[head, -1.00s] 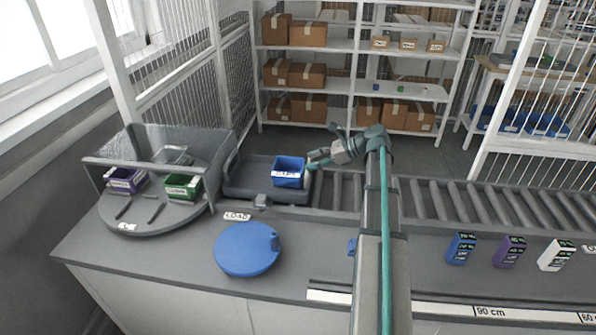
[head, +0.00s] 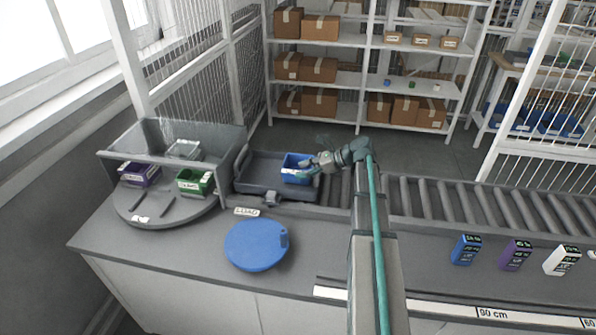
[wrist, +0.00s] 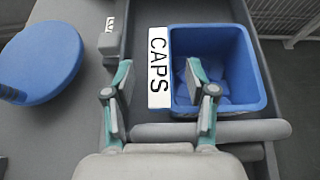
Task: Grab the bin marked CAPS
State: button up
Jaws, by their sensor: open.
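The blue bin marked CAPS (head: 297,168) sits upright on the dark tray at the left end of the roller conveyor. In the wrist view the bin (wrist: 246,75) shows blue pieces inside and its white CAPS label (wrist: 158,68) on the left side. My gripper (head: 307,167) is at the bin's right side in the head view. In the wrist view my gripper (wrist: 160,92) is open, its fingers apart. The right finger overlaps the bin's near part and the left finger is outside, beyond the label. Whether either finger touches the bin cannot be told.
The dark tray (head: 250,186) has raised sides. A blue round disc (head: 256,246) lies on the counter. Rollers (head: 450,207) run right.

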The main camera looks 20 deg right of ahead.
jog(key=shift+w+a+f, duration=0.3)
jog(key=shift+a+f, duration=0.05)
jog(key=shift+a, duration=0.1)
grip_shut()
jog(key=shift+r, duration=0.15)
